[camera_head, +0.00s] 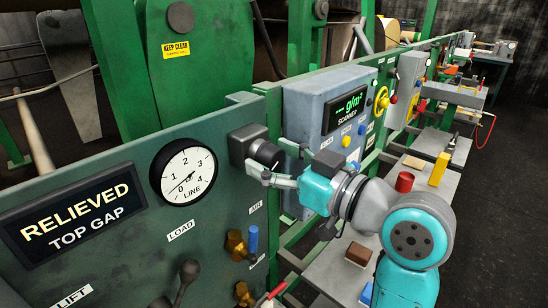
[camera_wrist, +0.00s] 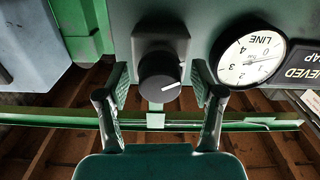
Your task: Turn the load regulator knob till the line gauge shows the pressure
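The load regulator knob (camera_head: 265,153) is black and round, on a dark square block on the green panel. In the wrist view the knob (camera_wrist: 160,77) shows a white mark pointing to the lower right. My gripper (camera_head: 270,160) is at the knob, one finger on each side. In the wrist view my gripper (camera_wrist: 161,88) is open, with a visible gap between each fingertip and the knob. The round white line gauge (camera_head: 186,173) is left of the knob, numbered 0 to 4. Its thin needle seems to lie near 0. The gauge (camera_wrist: 250,58) appears upside down in the wrist view.
A "RELIEVED TOP GAP" display (camera_head: 75,215) is left of the gauge. Below are a blue-handled valve (camera_head: 252,240) and a dark lever (camera_head: 187,277). A grey scanner box (camera_head: 310,105) stands right of the knob. A red cylinder (camera_head: 404,181) stands on a ledge behind my wrist.

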